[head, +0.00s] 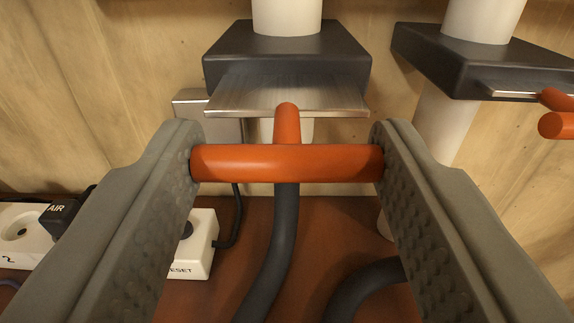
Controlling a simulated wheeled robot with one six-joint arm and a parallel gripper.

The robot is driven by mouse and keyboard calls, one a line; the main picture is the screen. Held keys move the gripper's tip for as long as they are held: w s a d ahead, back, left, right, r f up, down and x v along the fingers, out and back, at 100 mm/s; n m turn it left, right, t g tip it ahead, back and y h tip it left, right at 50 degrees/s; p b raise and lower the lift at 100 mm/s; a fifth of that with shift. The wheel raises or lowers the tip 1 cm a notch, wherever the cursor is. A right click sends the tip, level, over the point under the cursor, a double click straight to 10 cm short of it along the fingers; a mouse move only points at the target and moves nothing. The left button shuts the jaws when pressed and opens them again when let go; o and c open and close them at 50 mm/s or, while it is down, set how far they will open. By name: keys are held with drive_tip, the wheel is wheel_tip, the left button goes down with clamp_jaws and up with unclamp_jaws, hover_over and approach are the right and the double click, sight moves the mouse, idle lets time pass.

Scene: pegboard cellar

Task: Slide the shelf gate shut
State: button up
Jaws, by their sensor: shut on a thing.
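My gripper (286,162) is shut on the orange crossbar of a T-shaped handle (286,150), with one textured finger at each end of the bar. The handle's stem runs back to a bare metal slide plate (290,95). The plate sticks out toward me from a dark gate housing (285,50) on a white vertical pipe (287,14). No label shows which gate is the shelf gate. A second dark gate housing (480,62) stands to the right, with its own metal plate and orange handle (557,125), clear of my gripper.
A dark hose (285,235) runs down below the held handle, and another curves at the lower right. A wooden wall stands behind.

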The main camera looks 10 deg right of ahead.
drive_tip(key=shift+x, duration=1.45)
drive_tip(key=o, duration=1.4)
drive_tip(key=v, duration=1.7)
drive_tip(key=shift+s+d+f, duration=0.1)
drive_tip(key=shift+s, duration=0.05)
